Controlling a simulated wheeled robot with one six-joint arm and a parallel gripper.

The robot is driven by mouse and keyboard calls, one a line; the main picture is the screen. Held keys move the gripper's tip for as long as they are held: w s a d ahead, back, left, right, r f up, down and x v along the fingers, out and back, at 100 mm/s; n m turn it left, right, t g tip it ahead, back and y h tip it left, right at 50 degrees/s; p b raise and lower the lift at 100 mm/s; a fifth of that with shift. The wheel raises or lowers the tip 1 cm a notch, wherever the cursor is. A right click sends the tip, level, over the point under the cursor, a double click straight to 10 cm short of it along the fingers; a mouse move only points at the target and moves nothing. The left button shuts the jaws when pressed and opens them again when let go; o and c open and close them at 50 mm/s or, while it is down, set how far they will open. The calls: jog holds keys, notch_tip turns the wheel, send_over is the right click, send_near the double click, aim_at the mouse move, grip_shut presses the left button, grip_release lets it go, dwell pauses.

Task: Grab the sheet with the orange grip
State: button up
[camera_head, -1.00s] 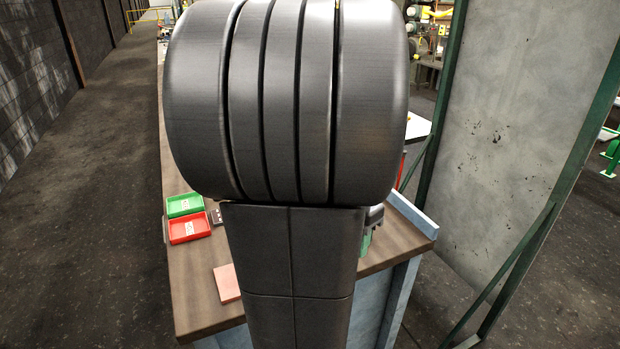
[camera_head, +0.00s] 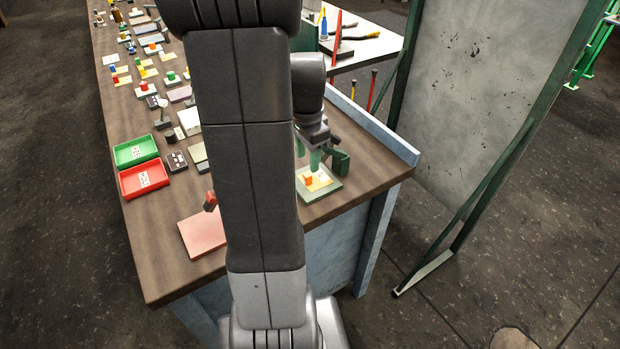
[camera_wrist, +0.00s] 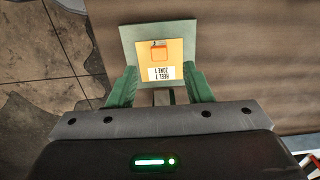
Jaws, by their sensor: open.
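The yellow sheet (camera_head: 318,183) with the orange grip (camera_head: 308,180) lies on a grey-green pad (camera_head: 330,190) near the bench's right edge. In the wrist view the sheet (camera_wrist: 174,54) has an orange block grip (camera_wrist: 159,54) and a white label reading "REEL 7 ZONE 1", upside down. My gripper (camera_head: 322,160) is just above and behind the pad in the head view.
A green tray (camera_head: 136,151) and a red tray (camera_head: 143,179) stand to the left on the bench (camera_head: 165,283). Many small gripped sheets fill the back left. A raised blue edge (camera_head: 372,125) borders the right side.

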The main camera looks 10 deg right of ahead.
aim_at(307, 174)
jog(key=shift+f, duration=2.65)
grip_shut()
